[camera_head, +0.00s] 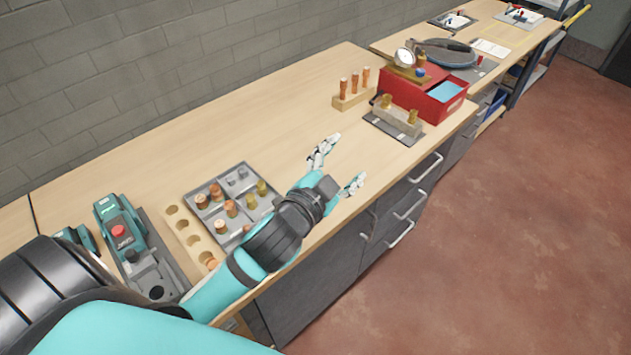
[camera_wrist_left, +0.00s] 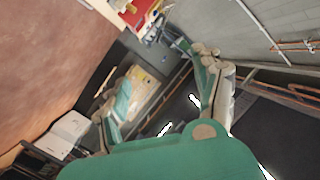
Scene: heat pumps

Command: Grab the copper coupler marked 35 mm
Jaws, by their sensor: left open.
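My left gripper (camera_head: 338,168) is open and empty in the head view, above the bench near its front edge, to the right of the grey tray. Its spread fingers also show in the left wrist view (camera_wrist_left: 165,100). Copper couplers (camera_head: 231,208) stand in the compartments of the grey tray (camera_head: 226,176), along with brass and grey fittings. A wooden block (camera_head: 352,101) further back holds several copper pieces upright. No size marking is readable, so I cannot tell which coupler is the 35 mm one. My left arm hides part of the tray's near side. My right gripper is not in view.
A wooden strip with holes (camera_head: 192,234) and a teal tool (camera_head: 122,226) lie left of the tray. A red box (camera_head: 437,101) and a grey block with brass fittings (camera_head: 399,114) stand beyond the gripper. The bench top (camera_head: 270,130) between is clear.

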